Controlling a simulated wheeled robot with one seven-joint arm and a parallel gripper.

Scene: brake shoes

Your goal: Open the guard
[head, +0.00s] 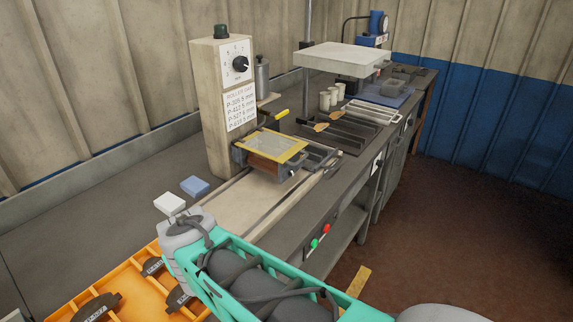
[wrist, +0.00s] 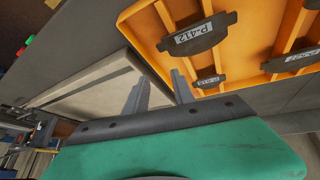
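The guard (head: 270,147) is a yellow-framed, see-through panel. It lies nearly flat over the rollers of the roller machine (head: 227,95) in the head view and looks closed. A small yellow handle (head: 277,117) sticks up behind it. My gripper (wrist: 158,90) shows two grey fingers spread apart with nothing between them in the wrist view. The guard cannot be made out clearly in the wrist view.
An orange tray (wrist: 150,40) with labelled brake shoes (wrist: 200,38) lies near my gripper. A pale conveyor strip (head: 215,212) leads to the machine. Red and green buttons (head: 320,237) are on the bench front.

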